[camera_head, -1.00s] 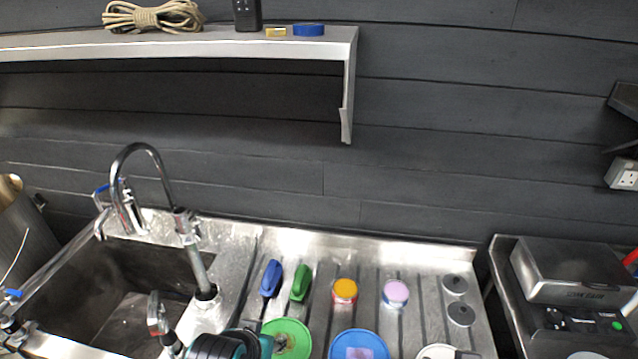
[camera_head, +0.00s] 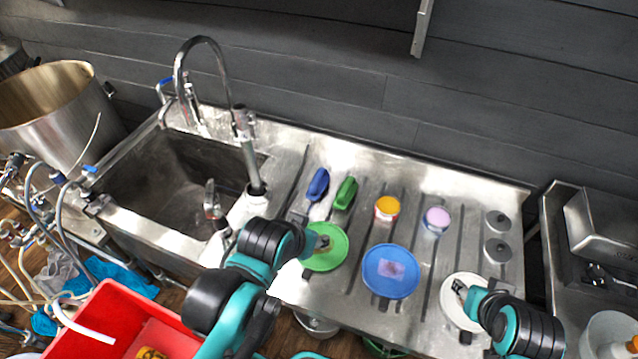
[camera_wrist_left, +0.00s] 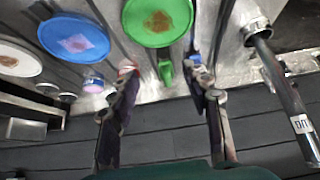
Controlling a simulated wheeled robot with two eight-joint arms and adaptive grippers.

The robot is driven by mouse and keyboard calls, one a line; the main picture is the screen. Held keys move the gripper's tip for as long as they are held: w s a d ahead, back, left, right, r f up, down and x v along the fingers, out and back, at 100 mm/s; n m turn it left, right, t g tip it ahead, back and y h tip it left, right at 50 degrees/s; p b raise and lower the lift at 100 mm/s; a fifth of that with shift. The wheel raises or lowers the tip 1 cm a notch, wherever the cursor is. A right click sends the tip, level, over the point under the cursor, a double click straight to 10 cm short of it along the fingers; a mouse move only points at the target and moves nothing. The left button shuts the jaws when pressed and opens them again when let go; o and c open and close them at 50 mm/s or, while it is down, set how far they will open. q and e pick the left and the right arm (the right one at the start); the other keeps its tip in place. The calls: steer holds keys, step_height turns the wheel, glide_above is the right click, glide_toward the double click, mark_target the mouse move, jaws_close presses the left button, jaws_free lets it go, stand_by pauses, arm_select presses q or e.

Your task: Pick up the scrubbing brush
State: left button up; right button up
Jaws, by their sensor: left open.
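Two brush-like things with handles lie side by side on the steel drainboard (camera_head: 455,190), right of the sink: a blue one (camera_head: 318,184) and a green one (camera_head: 346,191). I cannot tell bristles on either. My left gripper (camera_head: 322,243) hangs over the green plate, nearer to me than both. In the left wrist view my left gripper (camera_wrist_left: 163,74) is open and empty; the green one (camera_wrist_left: 165,72) shows between its fingertips, and the blue one (camera_wrist_left: 194,58) is partly hidden by a finger. My right gripper (camera_head: 462,289) is over the white plate; its jaws are too small to read.
A green plate (camera_head: 338,258), a blue plate (camera_head: 391,270) and a white plate (camera_head: 452,312), stained, lie in front. Tubs with orange (camera_head: 388,206) and lilac (camera_head: 437,218) tops stand right of the brushes. The sink (camera_head: 180,185) and tall tap (camera_head: 205,42) are left.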

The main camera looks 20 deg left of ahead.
arm_select(q)
steer(key=shift+o, duration=1.4)
steer(key=shift+w+r, duration=0.15)
steer(key=shift+w, duration=0.1)
steer(key=g, duration=0.2)
glide_toward(317, 176)
steer(key=s+d, duration=0.2)
steer(key=d, duration=0.1)
steer(key=shift+g, duration=0.3)
steer(key=w+a+f, duration=0.1)
steer(key=f, duration=0.1)
steer(key=w+a+f, duration=0.1)
steer(key=w+f, duration=0.1)
steer(key=w+a+f, duration=0.1)
steer(key=w+f, duration=0.1)
steer(key=shift+w+f, duration=0.1)
steer(key=shift+w, duration=0.05)
steer(key=x, duration=0.2)
steer(key=shift+w+f+b, duration=0.1)
steer(key=shift+f+b, duration=0.2)
steer(key=shift+b, duration=0.1)
steer(key=b+x, duration=0.2)
steer(key=x, duration=0.3)
steer(key=shift+w+d+f, duration=0.1)
steer(key=shift+w+f, duration=0.05)
steer(key=shift+c, duration=0.7)
steer(key=c, duration=1.3)
step_height(317, 176, up, 10)
steer(key=p, duration=0.3)
steer(key=shift+c, duration=0.2)
